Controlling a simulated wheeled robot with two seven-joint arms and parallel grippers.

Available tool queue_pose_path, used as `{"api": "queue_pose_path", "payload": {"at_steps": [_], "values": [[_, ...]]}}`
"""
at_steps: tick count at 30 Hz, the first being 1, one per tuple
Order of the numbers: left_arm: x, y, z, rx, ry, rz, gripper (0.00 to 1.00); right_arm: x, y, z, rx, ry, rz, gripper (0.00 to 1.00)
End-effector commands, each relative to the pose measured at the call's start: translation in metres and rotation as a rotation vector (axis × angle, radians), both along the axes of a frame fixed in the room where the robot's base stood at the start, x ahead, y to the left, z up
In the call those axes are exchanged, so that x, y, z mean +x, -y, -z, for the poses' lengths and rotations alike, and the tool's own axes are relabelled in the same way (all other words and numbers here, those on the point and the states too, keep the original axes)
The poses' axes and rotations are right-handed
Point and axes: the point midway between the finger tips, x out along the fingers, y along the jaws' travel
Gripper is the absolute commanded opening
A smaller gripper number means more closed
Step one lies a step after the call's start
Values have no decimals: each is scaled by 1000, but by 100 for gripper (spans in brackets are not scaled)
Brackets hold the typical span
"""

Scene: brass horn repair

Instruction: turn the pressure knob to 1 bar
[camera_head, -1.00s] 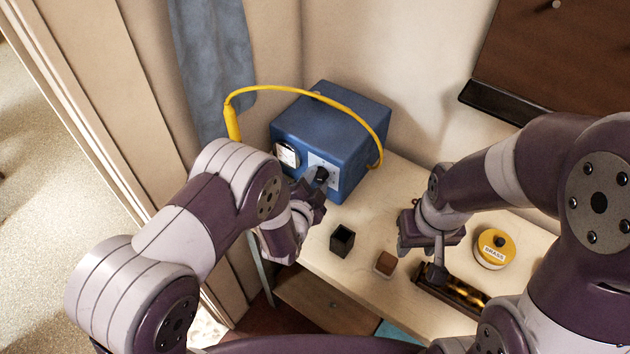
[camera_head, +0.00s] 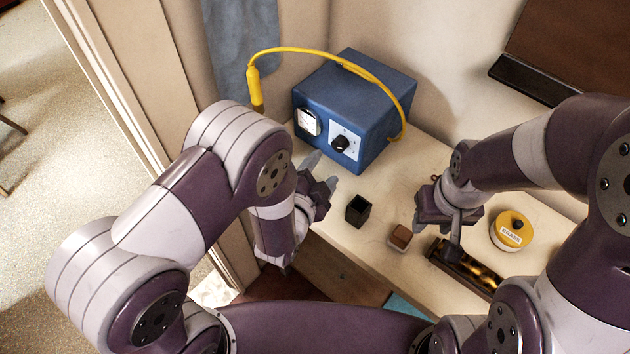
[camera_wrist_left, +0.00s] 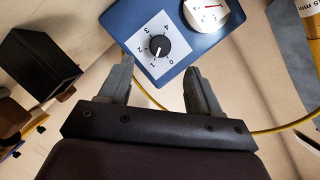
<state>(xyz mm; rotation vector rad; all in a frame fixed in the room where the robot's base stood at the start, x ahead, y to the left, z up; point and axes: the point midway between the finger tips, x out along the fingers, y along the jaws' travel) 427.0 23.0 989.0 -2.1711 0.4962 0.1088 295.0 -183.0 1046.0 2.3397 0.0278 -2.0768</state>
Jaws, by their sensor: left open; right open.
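The blue pressure box (camera_head: 375,105) stands at the back of the bench. Its black knob (camera_head: 340,144) sits on a white dial plate and also shows in the left wrist view (camera_wrist_left: 160,46). There the knob's small white mark appears to point close to the 1. A round white gauge (camera_head: 308,121) is beside it, with a red needle in the left wrist view (camera_wrist_left: 212,8). My left gripper (camera_head: 322,172) is open and empty, short of the knob and apart from it. My right gripper (camera_head: 453,243) is open over a dark tray (camera_head: 440,262), its fingertips partly hidden.
A yellow hose (camera_head: 335,58) arches over the box. The bench strip in front of the box is clear.

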Motion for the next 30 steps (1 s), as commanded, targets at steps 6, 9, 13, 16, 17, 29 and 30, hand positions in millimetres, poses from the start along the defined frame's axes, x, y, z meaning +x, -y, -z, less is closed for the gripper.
{"api": "queue_pose_path", "payload": {"at_steps": [6,9,13,16,17,29,30], "values": [[-33,-11,-9,0,0,1,63,0,0,3,0,0,0,43],[-38,-13,-10,0,-1,0,63,0,0,4,0,0,0,43],[-40,-14,-11,0,1,-1,63,0,0,4,0,0,0,43],[-39,-14,-11,0,0,-1,63,0,0,3,0,0,0,43],[-39,-14,-11,0,0,0,63,0,0,3,0,0,0,43],[-47,-16,13,-50,-149,-30,63,0,0,4,0,0,0,43],[-58,-19,32,-61,-261,-49,63,0,0,4,0,0,0,43]]}}
